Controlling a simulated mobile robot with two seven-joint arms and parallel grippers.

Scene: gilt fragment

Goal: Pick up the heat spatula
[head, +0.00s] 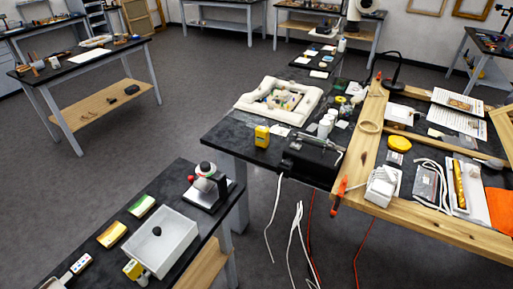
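I cannot tell for certain which thing is the heat spatula. A slim dark and metallic tool (320,141) lies across the top of a black box (308,162) at the front of the middle table, and it may be the heat spatula. White cables (296,232) hang from that table's front edge near the box. Neither of my grippers is in the head view.
A yellow container (262,136) and white bottles (325,126) stand near the box. A padded white frame (278,101) lies behind. A wooden frame (440,232) with a white device (383,187) covers the right table. Grey floor (120,150) is open at left.

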